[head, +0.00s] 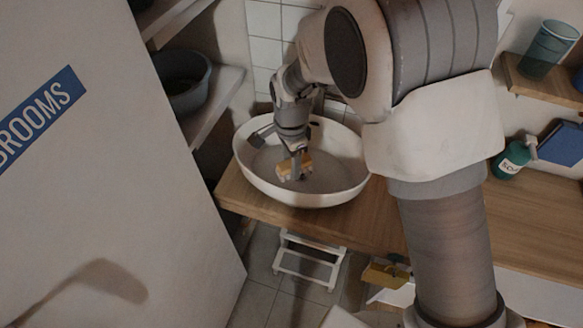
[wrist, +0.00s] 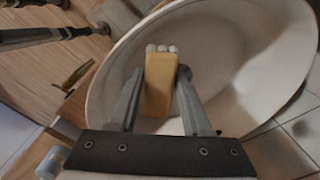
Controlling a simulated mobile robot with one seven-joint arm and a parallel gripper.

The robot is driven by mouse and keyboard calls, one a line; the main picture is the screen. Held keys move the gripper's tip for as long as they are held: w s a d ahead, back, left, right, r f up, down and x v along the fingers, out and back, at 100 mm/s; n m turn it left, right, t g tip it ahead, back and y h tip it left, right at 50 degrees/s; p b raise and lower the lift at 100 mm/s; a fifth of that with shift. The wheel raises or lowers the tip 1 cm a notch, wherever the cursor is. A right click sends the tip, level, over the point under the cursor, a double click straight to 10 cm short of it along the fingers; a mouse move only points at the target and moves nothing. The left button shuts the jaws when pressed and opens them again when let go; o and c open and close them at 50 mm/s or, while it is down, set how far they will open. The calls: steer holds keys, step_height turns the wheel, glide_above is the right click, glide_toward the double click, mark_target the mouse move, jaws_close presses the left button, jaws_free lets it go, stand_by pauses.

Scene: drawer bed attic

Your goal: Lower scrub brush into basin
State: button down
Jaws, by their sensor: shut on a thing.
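The scrub brush (wrist: 158,88) has a tan wooden block with pale bristles at its far end. My gripper (wrist: 158,78) is shut on it, one finger on each side of the block. The basin (head: 345,188) is a wide white oval bowl on the wooden counter. In the head view, my gripper (head: 295,170) and the brush (head: 307,163) are over the basin's interior, inside its rim outline. The basin also fills much of the wrist view (wrist: 240,75). I cannot tell whether the brush touches the basin's bottom.
The wooden counter (head: 400,235) runs right from the basin. A green bottle (head: 511,160) and a blue item (head: 563,143) stand at the right. A dark bowl (head: 182,82) is on the left shelf. A large "BROOMS" panel (head: 110,180) fills the left. A white step stool (head: 308,262) stands below.

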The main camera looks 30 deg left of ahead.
steer(key=shift+f+b, duration=1.6)
steer(key=shift+f, duration=0.95)
steer(key=shift+f+b, duration=0.95)
steer(key=shift+f, duration=0.5)
steer(key=shift+c, duration=1.3)
jaws_free()
steer(key=shift+r, duration=0.1)
